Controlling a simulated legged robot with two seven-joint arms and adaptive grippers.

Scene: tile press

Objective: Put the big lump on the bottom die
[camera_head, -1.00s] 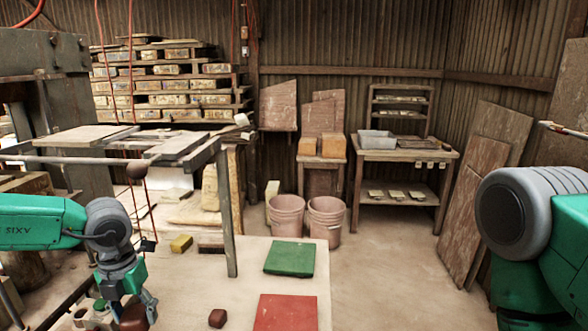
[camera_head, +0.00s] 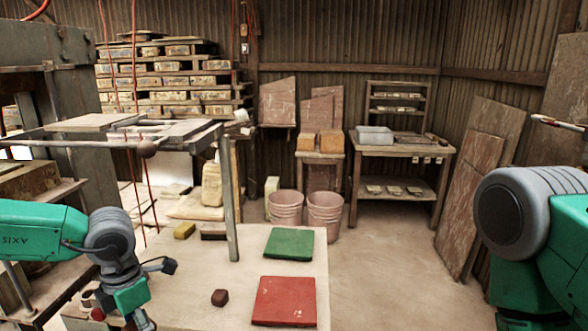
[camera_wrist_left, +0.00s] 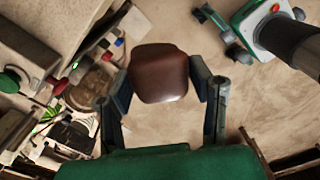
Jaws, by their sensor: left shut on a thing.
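A big dark brown lump (camera_wrist_left: 160,74) sits between the two fingers of my left gripper (camera_wrist_left: 162,82) in the left wrist view. The fingers are shut on its sides. In the head view my left gripper (camera_head: 138,318) is at the lower left, cut by the bottom edge, and the held lump is not clearly seen there. A smaller brown lump (camera_head: 220,298) lies on the pale table. I cannot clearly make out the bottom die; a round brownish part (camera_wrist_left: 97,85) shows left of the lump in the left wrist view. My right gripper is out of view.
A red slab (camera_head: 285,300) and a green slab (camera_head: 289,243) lie on the pale table (camera_head: 240,262). Two buckets (camera_head: 286,207) stand behind.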

